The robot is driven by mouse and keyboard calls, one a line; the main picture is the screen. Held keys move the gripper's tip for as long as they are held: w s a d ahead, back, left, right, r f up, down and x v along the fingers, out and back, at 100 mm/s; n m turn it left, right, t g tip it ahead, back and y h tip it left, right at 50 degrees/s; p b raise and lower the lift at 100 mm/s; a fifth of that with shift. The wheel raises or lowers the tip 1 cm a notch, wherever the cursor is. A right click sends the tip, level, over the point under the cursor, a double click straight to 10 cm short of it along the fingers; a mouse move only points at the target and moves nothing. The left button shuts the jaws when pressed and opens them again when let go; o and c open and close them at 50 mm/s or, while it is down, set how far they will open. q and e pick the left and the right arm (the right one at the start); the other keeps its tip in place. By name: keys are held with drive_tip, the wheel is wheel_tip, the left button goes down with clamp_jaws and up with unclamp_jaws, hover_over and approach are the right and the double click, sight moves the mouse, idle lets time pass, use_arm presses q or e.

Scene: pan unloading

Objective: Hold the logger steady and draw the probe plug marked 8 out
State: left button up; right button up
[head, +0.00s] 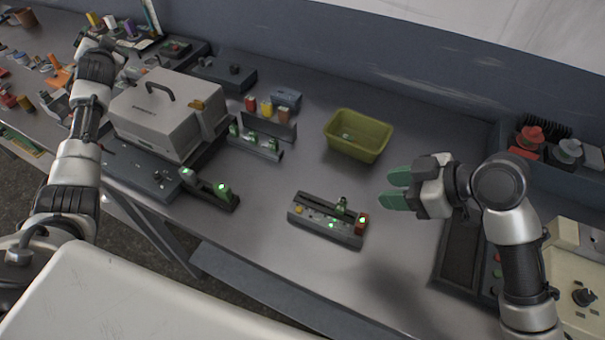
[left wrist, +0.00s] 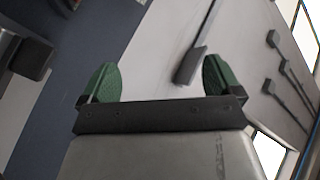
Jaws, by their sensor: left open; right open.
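A long dark device with small lit green lamps, which looks like the logger (head: 318,229), lies on the bench in the middle of the head view. A small upright plug (head: 341,205) stands at its right part, beside a red block. No number 8 can be read. My right gripper (head: 393,190) is open and empty, to the right of the device and apart from it. My left gripper (left wrist: 160,82) is open, its green fingers wide apart with nothing between them in the left wrist view. In the head view it is hard to make out at the upper left.
A yellow-green bin (head: 358,150) stands behind the device. A grey case with a handle (head: 165,112) stands at left. Other lamp-lit units (head: 208,190) and (head: 256,145) lie between. A blue tray (head: 590,178) is at right. Bare bench lies before the bin.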

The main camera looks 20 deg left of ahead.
use_arm(q)
drive_tip(key=w+d+r+m+t+h, duration=0.1)
drive_tip(key=w+d+r+h, duration=0.15)
drive_tip(key=d, duration=0.45)
drive_tip(key=w+d+r+m+t+h, duration=0.1)
drive_tip(key=w+d+r, duration=0.3)
drive_tip(key=d, duration=0.3)
drive_tip(key=d+r+m+h, duration=0.3)
drive_tip(key=d+h, duration=0.1)
drive_tip(key=d, duration=1)
drive_tip(key=d+r+m+h, duration=0.2)
drive_tip(key=d+m+h, duration=0.15)
drive_tip(key=d, duration=1.15)
drive_tip(key=s+d+f+m+g+h, duration=0.1)
drive_tip(key=s+d+m+g+h, duration=0.15)
drive_tip(key=d, duration=0.55)
drive_tip(key=m+g+y, duration=0.3)
drive_tip(key=m+g, duration=0.4)
drive_tip(key=g, duration=0.6)
approach(303, 205)
drive_tip(key=shift+a+h, duration=0.25)
wheel_tip(303, 205, down, 11)
drive_tip(key=shift+s+r, duration=0.1)
drive_tip(key=shift+r, duration=0.05)
